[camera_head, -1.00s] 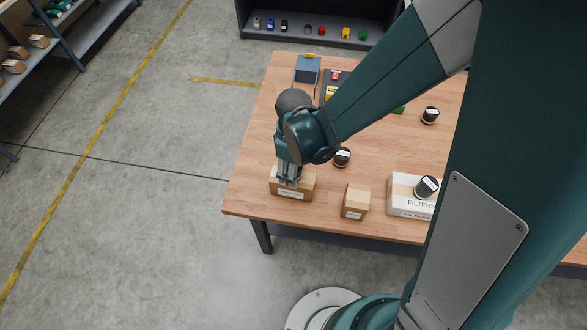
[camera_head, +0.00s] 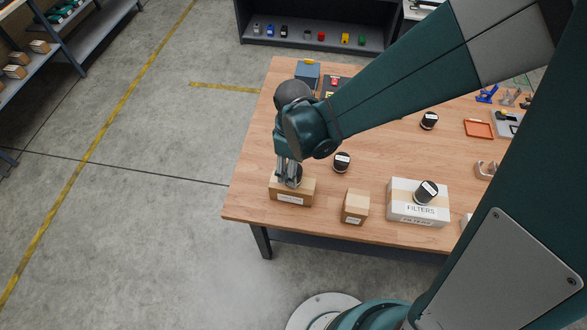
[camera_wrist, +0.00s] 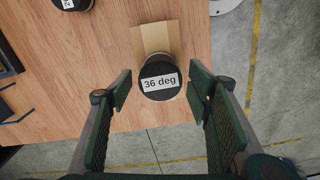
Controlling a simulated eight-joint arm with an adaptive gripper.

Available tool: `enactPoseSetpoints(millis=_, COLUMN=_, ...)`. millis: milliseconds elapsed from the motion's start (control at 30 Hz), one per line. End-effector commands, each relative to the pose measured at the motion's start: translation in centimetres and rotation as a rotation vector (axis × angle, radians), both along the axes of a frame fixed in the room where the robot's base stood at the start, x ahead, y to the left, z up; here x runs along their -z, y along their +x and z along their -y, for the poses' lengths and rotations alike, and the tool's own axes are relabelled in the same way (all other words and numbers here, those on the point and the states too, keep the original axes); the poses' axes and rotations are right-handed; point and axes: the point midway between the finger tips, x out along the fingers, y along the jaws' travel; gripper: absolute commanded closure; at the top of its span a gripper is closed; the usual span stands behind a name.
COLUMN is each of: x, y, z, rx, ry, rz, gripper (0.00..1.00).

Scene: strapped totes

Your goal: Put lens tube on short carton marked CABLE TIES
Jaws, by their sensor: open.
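A black lens tube (camera_wrist: 159,78) with a white label reading "36 deg" stands upright on a low brown carton (camera_wrist: 152,37) in the wrist view. In the head view this carton (camera_head: 291,198) is at the table's near left corner, with a white label too small to read. My gripper (camera_head: 288,182) is directly over the carton, and the dark tube there is partly hidden by the fingers. In the wrist view my gripper (camera_wrist: 161,90) is open, with one finger on each side of the tube and a visible gap at both sides.
A small brown carton (camera_head: 355,208) stands to the right, then a white FILTERS box (camera_head: 402,211) with a black tube (camera_head: 427,191) on top. Other black tubes stand on the table (camera_head: 341,162) and farther back (camera_head: 429,120). An orange tray (camera_head: 479,128) lies at the right.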

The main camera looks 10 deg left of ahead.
Motion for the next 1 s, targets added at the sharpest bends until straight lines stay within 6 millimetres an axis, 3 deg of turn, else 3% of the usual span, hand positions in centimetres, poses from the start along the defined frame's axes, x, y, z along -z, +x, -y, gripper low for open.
enactPoseSetpoints(millis=600, x=-6.3, y=0.0, z=0.0, rx=0.000, ry=0.000, rz=0.000, gripper=0.50)
enactPoseSetpoints(millis=1000, x=-7.8, y=0.0, z=0.0, rx=0.000, ry=0.000, rz=0.000, gripper=0.50)
